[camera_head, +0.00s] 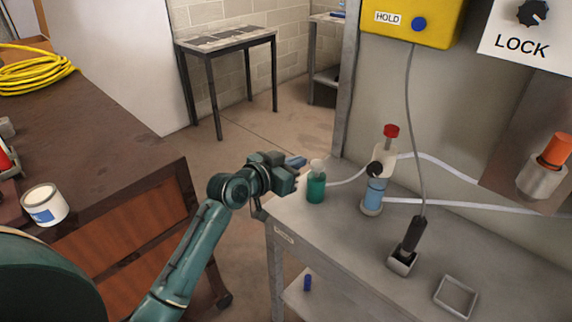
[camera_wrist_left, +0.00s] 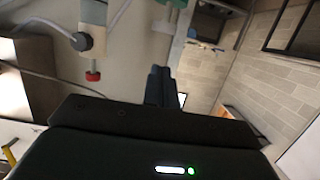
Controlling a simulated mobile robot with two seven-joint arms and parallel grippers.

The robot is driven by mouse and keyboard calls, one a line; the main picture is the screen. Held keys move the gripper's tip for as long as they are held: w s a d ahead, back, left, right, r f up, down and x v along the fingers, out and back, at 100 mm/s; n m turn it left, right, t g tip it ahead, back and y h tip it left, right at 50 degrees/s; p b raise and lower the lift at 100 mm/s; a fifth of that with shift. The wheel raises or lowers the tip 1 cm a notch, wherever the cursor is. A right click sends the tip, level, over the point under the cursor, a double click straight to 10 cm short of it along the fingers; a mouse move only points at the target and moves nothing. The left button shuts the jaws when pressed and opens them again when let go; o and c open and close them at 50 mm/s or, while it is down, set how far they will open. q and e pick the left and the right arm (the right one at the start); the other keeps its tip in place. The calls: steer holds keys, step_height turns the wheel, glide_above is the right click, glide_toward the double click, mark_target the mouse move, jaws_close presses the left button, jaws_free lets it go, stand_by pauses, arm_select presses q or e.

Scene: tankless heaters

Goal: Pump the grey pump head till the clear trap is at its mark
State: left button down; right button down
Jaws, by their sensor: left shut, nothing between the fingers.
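The pale grey pump head (camera_head: 317,165) sits on top of a small green bottle (camera_head: 316,188) at the bench's left end. A clear hose runs from it to the clear trap (camera_head: 373,194), which stands upright with blue liquid inside; I cannot make out its mark. The trap has a beige upper body with a black knob and a red cap (camera_head: 391,131). My left gripper (camera_head: 298,163) is shut and empty, just left of the pump head, at about its height. My right gripper is out of view.
The grey bench (camera_head: 335,250) also carries a black-handled tool in a square holder (camera_head: 402,262) and an empty square frame (camera_head: 456,297). A yellow HOLD box (camera_head: 412,25) hangs above. A brown cart (camera_head: 130,225) with a white can (camera_head: 44,204) is at left.

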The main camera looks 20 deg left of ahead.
arm_select(q)
steer(key=shift+v, duration=1.65)
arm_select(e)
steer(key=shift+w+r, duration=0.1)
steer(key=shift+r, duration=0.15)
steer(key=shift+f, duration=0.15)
